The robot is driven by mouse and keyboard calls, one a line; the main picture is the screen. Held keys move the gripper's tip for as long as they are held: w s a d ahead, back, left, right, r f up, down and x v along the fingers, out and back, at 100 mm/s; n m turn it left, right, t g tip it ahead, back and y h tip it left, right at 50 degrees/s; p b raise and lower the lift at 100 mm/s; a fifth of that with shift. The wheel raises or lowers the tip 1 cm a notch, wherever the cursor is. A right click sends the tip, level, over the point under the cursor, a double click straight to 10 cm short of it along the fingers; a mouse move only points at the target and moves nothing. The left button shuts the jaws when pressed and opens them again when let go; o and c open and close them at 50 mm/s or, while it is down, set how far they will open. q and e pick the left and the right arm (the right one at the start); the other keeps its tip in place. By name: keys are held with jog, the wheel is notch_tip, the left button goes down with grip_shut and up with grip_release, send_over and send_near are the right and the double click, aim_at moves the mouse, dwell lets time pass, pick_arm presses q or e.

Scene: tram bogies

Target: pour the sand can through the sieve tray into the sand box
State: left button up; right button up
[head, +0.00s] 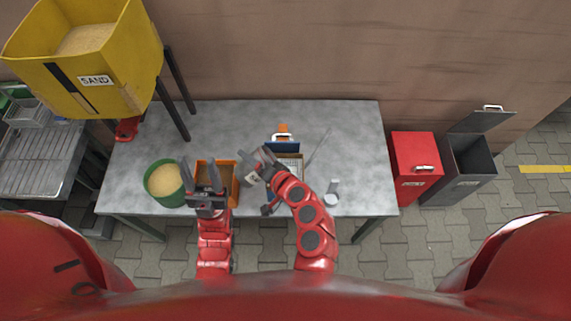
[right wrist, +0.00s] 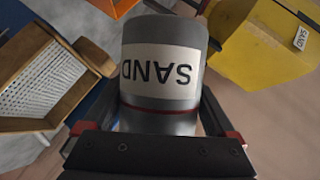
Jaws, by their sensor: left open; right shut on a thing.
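A grey can (right wrist: 165,62) with a white SAND label fills the middle of the right wrist view. My right gripper (right wrist: 160,135) is shut on it. In the head view this gripper (head: 262,166) is over the table's middle, just left of the sieve tray (head: 291,164). The tray has a wooden frame and a perforated plate; it also shows at the left of the right wrist view (right wrist: 42,85). The yellow sand box (head: 130,75), labelled SAND, stands raised at the back left with sand inside. My left gripper (head: 202,178) is open above an orange bin (head: 229,170). The can's contents are hidden.
A green bucket of sand (head: 164,183) stands at the left on the grey table (head: 230,118). Dark posts stand beside the yellow box. A small metal item (head: 332,194) lies at right. A red bin (head: 412,160) and an open dark bin (head: 470,160) stand beyond.

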dwell(0.7)
jog(key=shift+r+m+y+b, duration=0.4)
jog(key=shift+m+y+b, duration=0.15)
jog(key=shift+m, duration=0.15)
dwell(1.8)
jog(key=shift+w+d+f+m+y+b, duration=0.25)
jog(key=shift+d+b, duration=0.2)
jog(key=shift+b, duration=0.4)
jog(key=shift+w+d+f+m+y+b, duration=0.15)
jog(key=shift+d+m+b, duration=0.25)
jog(key=shift+b, duration=0.45)
dwell(0.6)
jog(key=shift+w+r, duration=0.15)
dwell(0.5)
